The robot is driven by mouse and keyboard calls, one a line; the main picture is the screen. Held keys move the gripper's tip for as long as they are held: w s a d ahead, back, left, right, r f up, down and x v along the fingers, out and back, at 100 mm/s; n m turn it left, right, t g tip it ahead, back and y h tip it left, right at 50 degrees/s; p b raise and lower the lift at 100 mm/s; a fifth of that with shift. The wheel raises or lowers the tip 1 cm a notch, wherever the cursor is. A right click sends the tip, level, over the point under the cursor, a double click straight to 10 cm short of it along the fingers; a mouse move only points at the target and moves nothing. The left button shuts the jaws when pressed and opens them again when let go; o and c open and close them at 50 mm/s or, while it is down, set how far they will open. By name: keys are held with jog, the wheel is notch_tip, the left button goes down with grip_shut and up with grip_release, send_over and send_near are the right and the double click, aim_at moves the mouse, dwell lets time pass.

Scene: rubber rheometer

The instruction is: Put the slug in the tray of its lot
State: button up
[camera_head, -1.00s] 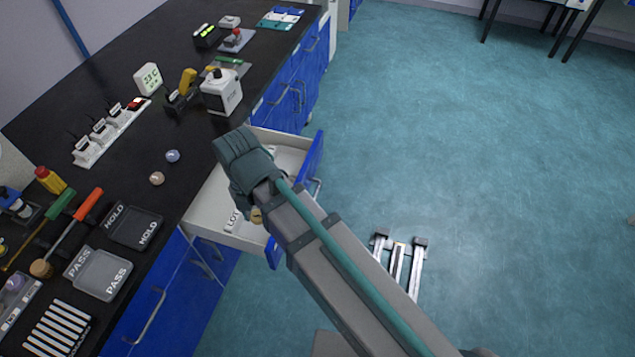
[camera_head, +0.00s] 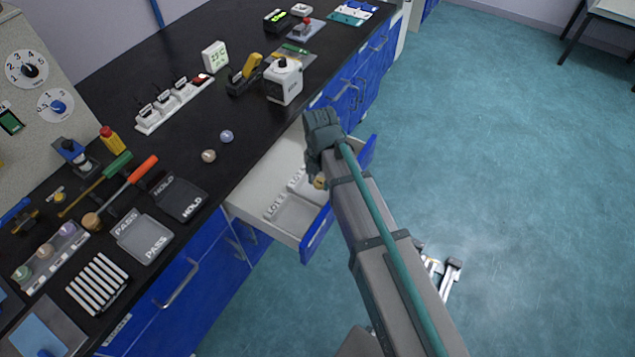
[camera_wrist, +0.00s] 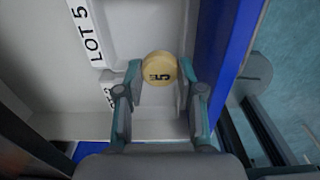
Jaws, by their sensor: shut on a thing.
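The slug (camera_wrist: 160,68) is a small yellow disc marked 5. In the wrist view it sits between the two fingertips of my gripper (camera_wrist: 160,84), which is shut on it. In the head view the slug (camera_head: 319,182) shows as a small yellow spot beside my wrist, over the open drawer (camera_head: 250,190). The drawer holds pale trays with LOT labels. A LOT 5 label (camera_wrist: 88,35) lies left of the slug in the wrist view. A second label is partly hidden behind a finger. In the head view the nearest tray (camera_head: 298,214) looks empty; my arm covers others.
The blue drawer front (camera_head: 318,236) stands close to my gripper. Two loose slugs, one tan (camera_head: 208,156) and one lilac (camera_head: 227,136), lie on the black bench. PASS (camera_head: 145,238) and HOLD (camera_head: 181,199) trays and hand tools are at the left.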

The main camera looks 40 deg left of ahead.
aim_at(317, 179)
jog(key=f, duration=0.1)
jog(key=w+a+f, duration=0.1)
jog(key=a+f, duration=0.1)
jog(key=shift+w+f, duration=0.1)
jog(key=shift+w, duration=0.3)
jog(key=shift+w+a+f+p, duration=0.15)
jog(key=shift+f+p, duration=0.55)
jog(key=shift+f, duration=1.05)
jog(key=shift+f, duration=0.1)
jog(key=o, duration=1)
jog(key=shift+c, duration=0.2)
notch_tip(317, 179, up, 12)
jog(key=b, duration=0.1)
jog(key=shift+b, duration=0.4)
